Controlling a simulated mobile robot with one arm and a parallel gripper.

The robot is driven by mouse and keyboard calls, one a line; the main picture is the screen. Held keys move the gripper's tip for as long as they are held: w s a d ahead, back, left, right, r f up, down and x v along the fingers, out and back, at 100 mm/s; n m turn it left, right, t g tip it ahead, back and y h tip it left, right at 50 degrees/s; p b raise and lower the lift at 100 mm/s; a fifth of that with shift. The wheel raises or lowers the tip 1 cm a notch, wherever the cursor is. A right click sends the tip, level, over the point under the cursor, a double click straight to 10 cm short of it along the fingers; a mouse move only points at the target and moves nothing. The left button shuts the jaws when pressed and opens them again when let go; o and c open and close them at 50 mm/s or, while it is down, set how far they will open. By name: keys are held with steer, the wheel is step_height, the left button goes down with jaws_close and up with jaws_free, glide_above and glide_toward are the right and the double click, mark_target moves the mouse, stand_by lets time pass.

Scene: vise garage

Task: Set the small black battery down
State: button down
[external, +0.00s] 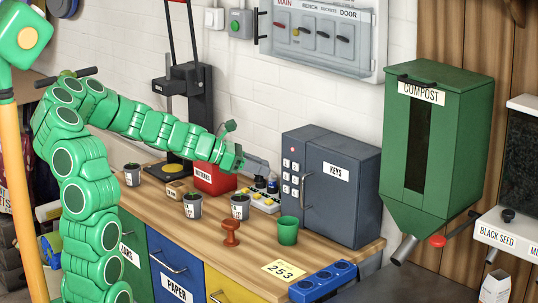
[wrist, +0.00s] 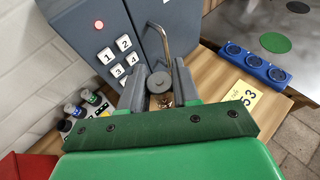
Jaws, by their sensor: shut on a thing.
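My gripper (wrist: 158,88) is shut on a small dark grey, round-topped piece (wrist: 158,82), which appears to be the small black battery. A brass-coloured part shows just below it, between the fingers. In the external view my gripper (external: 262,165) is above the counter, beside the grey key cabinet (external: 325,188); the held battery is hard to make out there. A pale charger-like block (external: 262,203) stands below and beside my gripper, with batteries on it. In the wrist view two upright batteries, one grey-topped (wrist: 72,109) and one green-topped (wrist: 88,96), show at left.
A green cup (external: 288,230), a brown stamp-like object (external: 231,233), several labelled pots and a red box (external: 213,180) stand on the wooden counter (external: 190,240).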

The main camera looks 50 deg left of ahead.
steer(key=s+f+m+g+h, duration=0.2)
steer(key=s+m+g+h, duration=0.25)
steer(key=s, duration=0.45)
steer(key=shift+m+y, duration=0.25)
steer(key=shift+y, duration=0.1)
steer(key=shift+w+a+f, duration=0.25)
steer(key=shift+w+f, duration=1.45)
steer(key=shift+w, duration=0.55)
steer(key=shift+w+a+f, duration=0.25)
steer(key=shift+w+f, duration=1.45)
steer(key=shift+w, duration=0.55)
steer(key=shift+w+a+f, duration=0.25)
steer(key=shift+w+f, duration=1.45)
steer(key=shift+w, duration=0.55)
steer(key=shift+f, duration=1.25)
steer(key=shift+f, duration=0.65)
steer(key=c, duration=0.8)
jaws_free()
